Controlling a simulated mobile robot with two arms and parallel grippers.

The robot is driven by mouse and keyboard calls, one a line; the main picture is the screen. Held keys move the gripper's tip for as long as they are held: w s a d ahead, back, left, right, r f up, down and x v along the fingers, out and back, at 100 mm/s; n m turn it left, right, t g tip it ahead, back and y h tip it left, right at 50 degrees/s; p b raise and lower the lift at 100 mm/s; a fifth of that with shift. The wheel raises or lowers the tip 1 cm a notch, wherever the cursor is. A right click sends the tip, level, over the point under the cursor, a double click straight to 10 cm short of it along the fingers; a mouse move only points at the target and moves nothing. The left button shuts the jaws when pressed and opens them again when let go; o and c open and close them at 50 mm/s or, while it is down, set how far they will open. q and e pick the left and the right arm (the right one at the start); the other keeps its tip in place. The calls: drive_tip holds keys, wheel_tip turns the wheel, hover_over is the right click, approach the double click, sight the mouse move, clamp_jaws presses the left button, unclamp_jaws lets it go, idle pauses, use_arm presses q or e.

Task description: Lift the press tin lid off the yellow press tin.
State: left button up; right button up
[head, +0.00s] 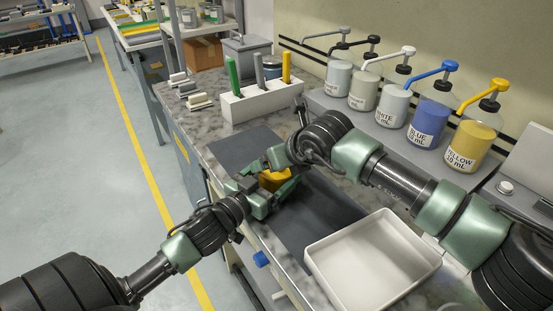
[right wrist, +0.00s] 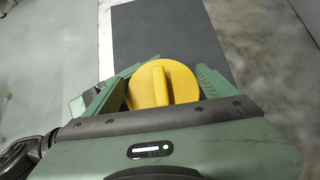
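The yellow press tin (head: 273,180) stands on the dark mat, largely hidden by both grippers. Its yellow press tin lid (right wrist: 180,84), round with a raised bar handle, shows from above in the right wrist view. My left gripper (head: 265,188) is low at the tin, its green fingers on either side of the tin body; it looks shut on it, though the contact is partly hidden. My right gripper (right wrist: 165,82) is above the tin, with its fingers open on both sides of the lid. I cannot tell whether they touch its rim.
A white tray (head: 312,258) lies at the near end of the bench. A white holder (head: 262,104) with coloured spatulas stands behind the mat (head: 236,150). Several labelled pump jars, including a yellow one (head: 466,143), line the raised shelf at right. The mat's far end is clear.

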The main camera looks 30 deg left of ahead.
drive_tip(key=c, duration=0.5)
drive_tip(key=o, duration=0.6)
drive_tip(key=c, duration=1.4)
drive_tip(key=shift+o, duration=0.2)
drive_tip(key=shift+r, duration=1.75)
drive_tip(key=shift+r, duration=0.15)
drive_tip(key=shift+r, duration=1.85)
use_arm(q)
drive_tip(key=o, duration=2)
